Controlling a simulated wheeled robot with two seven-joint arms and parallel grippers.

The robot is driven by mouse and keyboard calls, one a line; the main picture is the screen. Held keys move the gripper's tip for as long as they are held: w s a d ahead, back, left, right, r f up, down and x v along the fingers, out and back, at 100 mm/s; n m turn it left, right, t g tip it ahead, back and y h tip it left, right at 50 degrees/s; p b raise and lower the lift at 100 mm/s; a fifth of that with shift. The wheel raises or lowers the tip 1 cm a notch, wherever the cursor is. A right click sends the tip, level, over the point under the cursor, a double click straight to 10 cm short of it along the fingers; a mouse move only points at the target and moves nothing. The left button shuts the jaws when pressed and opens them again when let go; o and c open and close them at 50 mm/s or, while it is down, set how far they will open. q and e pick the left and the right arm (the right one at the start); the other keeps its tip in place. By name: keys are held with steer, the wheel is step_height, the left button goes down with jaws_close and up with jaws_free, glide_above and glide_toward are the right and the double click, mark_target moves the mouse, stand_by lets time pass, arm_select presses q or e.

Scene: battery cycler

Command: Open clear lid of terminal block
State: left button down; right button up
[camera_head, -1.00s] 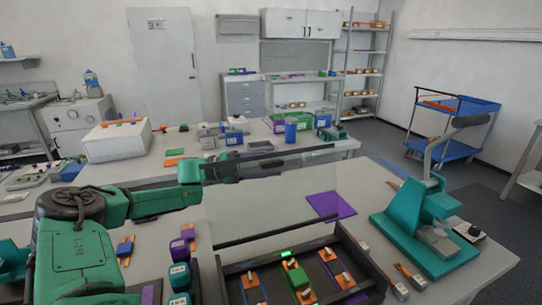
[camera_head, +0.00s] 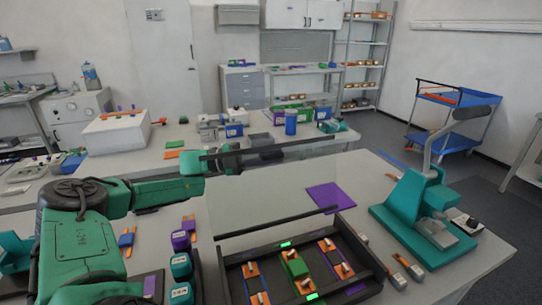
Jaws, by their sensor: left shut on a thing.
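The clear lid (camera_head: 270,190) is a see-through panel with a dark bar along its top and bottom edges. It stands raised and tilted behind the dark terminal block tray (camera_head: 368,262). The tray lies open at the bottom centre and holds orange, green and purple parts with metal pieces. My left gripper (camera_head: 236,162) is at the lid's top bar (camera_head: 300,146), left of its middle, and is shut on the lid's edge. Its fingertips are small and partly hidden by the bar. My right gripper is not in view.
A teal press (camera_head: 425,215) with a grey lever stands to the right of the tray. A purple mat (camera_head: 331,197) lies behind the tray's right part. Small teal and purple blocks (camera_head: 181,268) stand left of the tray. A back table carries a blue cup (camera_head: 291,122).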

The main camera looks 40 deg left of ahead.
mark_target(276, 174)
arm_select(q)
steer(key=shift+f, duration=0.1)
stand_by(0.8)
steer(key=shift+s+b, duration=0.1)
steer(key=shift+b, duration=0.25)
steer(key=d+m+b, duration=0.1)
steer(key=s+d+b, duration=0.1)
steer(key=shift+m+g+b, duration=0.4)
steer(key=shift+s+d+r+m+y+b, duration=0.15)
steer(key=shift+s+d+r+m+b, duration=0.1)
steer(key=shift+d+r, duration=0.2)
steer(key=shift+s+d+r+m+y+b, duration=0.1)
steer(key=shift+s+d+r+m+y, duration=0.15)
steer(key=shift+d, duration=0.25)
steer(key=shift+w+r, duration=0.1)
steer(key=shift+r, duration=0.05)
steer(key=shift+a, duration=0.2)
steer(key=c, duration=0.8)
jaws_free()
steer(key=shift+w+a, duration=0.1)
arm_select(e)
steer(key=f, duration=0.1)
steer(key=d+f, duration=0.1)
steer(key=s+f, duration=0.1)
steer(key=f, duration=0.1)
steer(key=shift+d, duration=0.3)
